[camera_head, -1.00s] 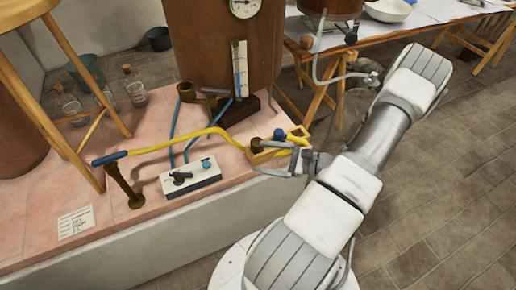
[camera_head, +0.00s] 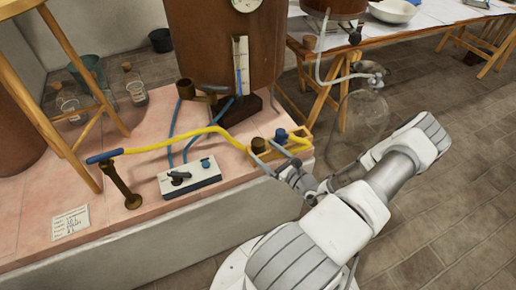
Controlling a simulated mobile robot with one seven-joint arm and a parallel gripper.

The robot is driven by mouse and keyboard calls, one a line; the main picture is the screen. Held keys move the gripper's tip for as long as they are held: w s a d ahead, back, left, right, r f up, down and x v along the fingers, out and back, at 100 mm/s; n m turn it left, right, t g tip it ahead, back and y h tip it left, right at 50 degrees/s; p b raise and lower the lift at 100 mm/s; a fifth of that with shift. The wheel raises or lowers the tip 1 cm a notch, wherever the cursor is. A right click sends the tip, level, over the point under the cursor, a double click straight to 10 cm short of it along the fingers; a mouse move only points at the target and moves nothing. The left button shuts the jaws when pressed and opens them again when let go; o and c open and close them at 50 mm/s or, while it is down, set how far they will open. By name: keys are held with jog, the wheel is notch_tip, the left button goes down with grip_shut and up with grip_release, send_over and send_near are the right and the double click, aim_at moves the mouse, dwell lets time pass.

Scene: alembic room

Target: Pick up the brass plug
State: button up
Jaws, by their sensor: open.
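A short dark brass-brown plug (camera_head: 258,144) stands upright at the left part of a small yellowish wooden holder (camera_head: 305,133) near the right edge of the pink tiled ledge. My gripper (camera_head: 261,150) is open, its two fingers pointing up-left at the plug. In the picture one fingertip lies to the plug's left and the other to its right. I cannot tell whether either finger touches it. The fingers and wrist hide part of the holder.
A white control box (camera_head: 190,178) and a brass post (camera_head: 124,187) stand to the left. A copper vessel (camera_head: 222,50) rises behind. A glass flask (camera_head: 362,118) is at the right.

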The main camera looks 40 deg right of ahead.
aim_at(253, 139)
jog(key=w+b, duration=0.1)
jog(key=w, duration=0.6)
jog(key=shift+w+r+b, duration=0.1)
jog(key=shift+w+b, duration=0.15)
jog(key=shift+b, duration=0.1)
grip_shut()
jog(key=shift+r, duration=0.15)
jog(key=shift+r, duration=0.25)
notch_tip(253, 139, up, 4)
jog(key=shift+f+p, duration=0.1)
jog(key=shift+p, duration=0.95)
jog(key=s+d+r+p, duration=0.1)
jog(key=s+d+r, duration=0.1)
jog(key=s, duration=0.3)
jog(key=s+d+r+p, duration=0.1)
jog(key=s+d+r, duration=0.2)
jog(key=s+r, duration=0.1)
jog(key=shift+s+r, duration=0.25)
jog(key=shift+s, duration=0.55)
